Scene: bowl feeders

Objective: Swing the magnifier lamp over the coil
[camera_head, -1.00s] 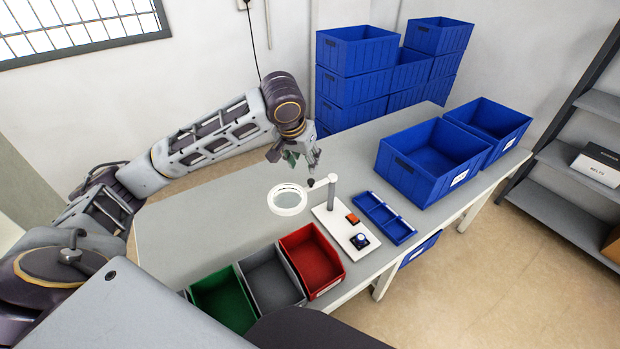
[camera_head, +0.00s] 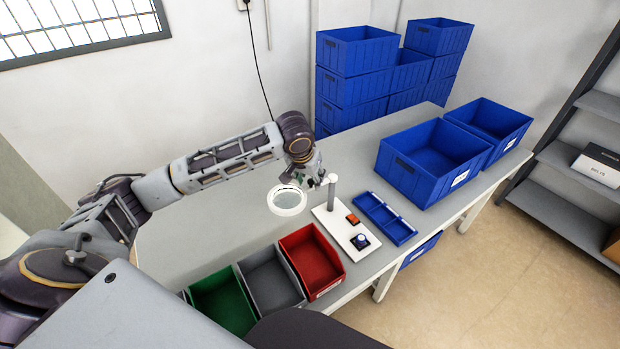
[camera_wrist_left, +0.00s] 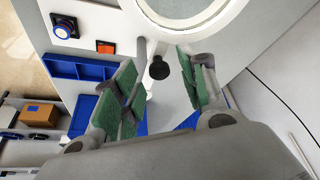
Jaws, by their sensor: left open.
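The magnifier lamp has a white ring (camera_head: 287,210) with a clear lens. It hangs on a short arm from a grey post (camera_head: 332,192) on a white base plate (camera_head: 328,216). In the left wrist view the ring (camera_wrist_left: 215,22) is at the top, and a black knob (camera_wrist_left: 158,67) shows between the fingers, apparently untouched. A black block with a round blue-and-white top (camera_head: 361,241) sits on the plate; I cannot tell if it is the coil. My left gripper (camera_head: 316,181) is open just behind the lamp arm, its green-padded fingers (camera_wrist_left: 163,72) either side of the knob. My right gripper is not in view.
An orange switch (camera_head: 352,219) is on the base plate. A blue divided tray (camera_head: 386,217) lies to its right. Red (camera_head: 311,262), grey and green bins stand in front. Large blue bins (camera_head: 435,160) stand at the right of the bench.

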